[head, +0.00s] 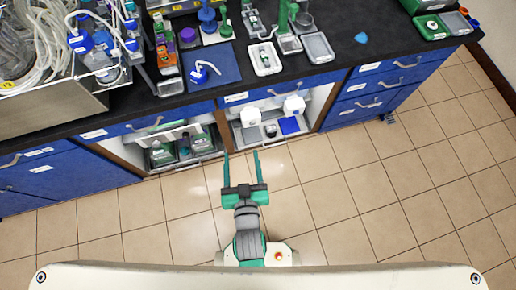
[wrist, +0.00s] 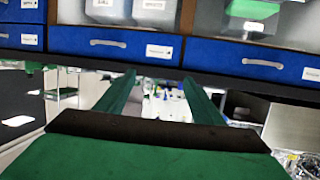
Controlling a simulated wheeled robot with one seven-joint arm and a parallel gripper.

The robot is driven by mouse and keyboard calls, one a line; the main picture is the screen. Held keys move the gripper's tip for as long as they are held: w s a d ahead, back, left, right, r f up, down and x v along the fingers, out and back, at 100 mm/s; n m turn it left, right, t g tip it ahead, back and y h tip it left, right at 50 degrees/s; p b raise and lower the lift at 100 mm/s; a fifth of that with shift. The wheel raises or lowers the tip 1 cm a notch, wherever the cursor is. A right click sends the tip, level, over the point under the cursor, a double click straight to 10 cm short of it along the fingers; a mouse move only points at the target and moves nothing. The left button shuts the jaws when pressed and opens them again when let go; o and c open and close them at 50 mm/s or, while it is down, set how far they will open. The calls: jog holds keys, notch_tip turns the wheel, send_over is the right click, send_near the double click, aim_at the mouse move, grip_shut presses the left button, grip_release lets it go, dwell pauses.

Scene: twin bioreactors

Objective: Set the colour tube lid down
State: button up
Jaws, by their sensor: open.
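My gripper (head: 241,156) is open, its two green fingers spread with nothing between them. It hangs over the tiled floor in front of the bench cabinets. In the wrist view the fingers (wrist: 158,82) are also apart and empty. I cannot make out the colour tube lid for certain. A white tray (head: 278,68) on the bench holds a small clear and dark item (head: 265,58), too small to identify. A blue mat (head: 226,64) left of it carries a blue-capped piece with a white tube (head: 200,75).
The black bench top (head: 340,20) also carries a grey tray (head: 318,47), a cyan piece (head: 361,38) and a green bin (head: 428,27). Open cabinets below hold bottles and white containers (head: 294,105). A metal tub with tubing (head: 50,95) stands left. The floor (head: 340,200) is clear.

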jog(key=s+d+r+h, duration=0.1)
jog(key=s+d, duration=0.1)
jog(key=s, duration=0.5)
jog(key=s+d+r+m, duration=0.1)
jog(key=s+d+r, duration=0.1)
jog(key=s, duration=0.5)
jog(key=shift+s+d+r+t+h, duration=0.2)
jog(key=shift+s+d+t+h, duration=0.2)
jog(key=shift+d, duration=0.15)
